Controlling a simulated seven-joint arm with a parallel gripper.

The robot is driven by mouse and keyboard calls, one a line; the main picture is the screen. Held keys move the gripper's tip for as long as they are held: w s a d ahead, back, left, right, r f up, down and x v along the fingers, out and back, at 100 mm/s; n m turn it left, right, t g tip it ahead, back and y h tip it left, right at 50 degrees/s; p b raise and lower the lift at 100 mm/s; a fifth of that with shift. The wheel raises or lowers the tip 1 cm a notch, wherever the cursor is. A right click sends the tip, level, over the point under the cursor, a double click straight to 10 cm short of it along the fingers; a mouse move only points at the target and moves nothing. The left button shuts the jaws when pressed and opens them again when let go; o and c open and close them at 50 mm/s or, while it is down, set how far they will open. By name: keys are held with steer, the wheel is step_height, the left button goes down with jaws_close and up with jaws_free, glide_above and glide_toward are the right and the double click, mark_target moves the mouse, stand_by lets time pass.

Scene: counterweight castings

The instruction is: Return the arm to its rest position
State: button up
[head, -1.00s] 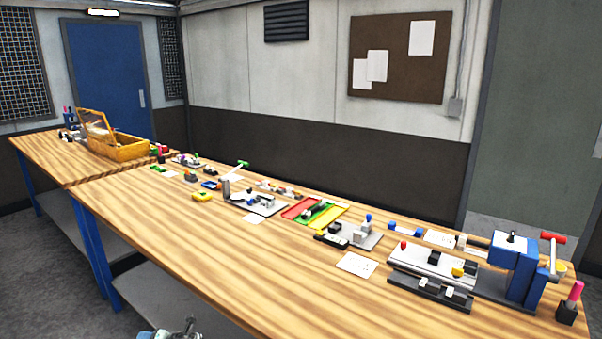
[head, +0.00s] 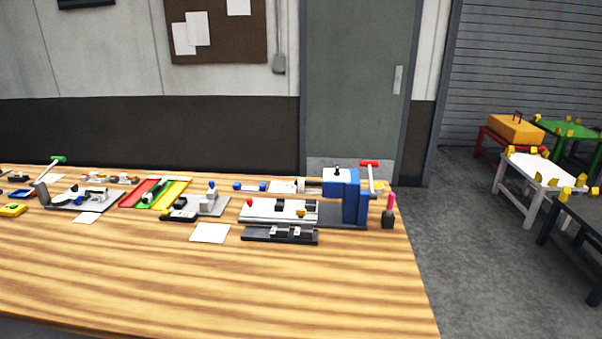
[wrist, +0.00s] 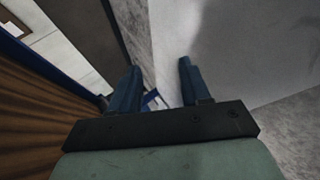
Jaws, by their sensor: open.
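My gripper (wrist: 158,80) shows in the wrist view with its two dark blue fingers apart and nothing between them. It is clear of any object there. The striped wooden workbench (wrist: 25,120) lies at the left of that view, seen edge-on and tilted. My arm and gripper are not in the head view now. In the head view the workbench (head: 200,285) fills the lower left, with its right end clear of the arm.
On the bench stand a blue press-like fixture (head: 348,195) with a red handle, a red, green and yellow tray (head: 128,196), and a white sheet (head: 210,233). Grey floor (head: 450,260) is open to the right. A white table (head: 538,170) and a green table (head: 565,130) stand beyond.

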steer(key=d+f+m+h, duration=0.3)
steer(key=d, duration=0.7)
steer(key=d+f+m+h, duration=0.3)
steer(key=d+f, duration=0.1)
steer(key=d, duration=0.7)
steer(key=s+d+f+m+g+h, duration=0.2)
steer(key=s+d+f+m, duration=0.15)
steer(key=d, duration=0.55)
steer(key=s+d+f+m+g+h, duration=0.1)
steer(key=s+d+f+m+g, duration=0.2)
steer(key=d, duration=0.6)
steer(key=s+d+m+g+h, duration=0.1)
steer(key=s+d+m+g, duration=0.2)
steer(key=s+d, duration=0.45)
steer(key=s+d+m+g+y, duration=0.1)
steer(key=s+d+m+g, duration=0.2)
steer(key=s, duration=0.9)
steer(key=s+d+r+m+g+y, duration=0.1)
steer(key=s+d+m+g+y, duration=0.1)
steer(key=s, duration=1)
steer(key=d+m+g, duration=0.1)
steer(key=m+g, duration=0.1)
steer(key=g, duration=0.1)
steer(key=shift+s, duration=0.15)
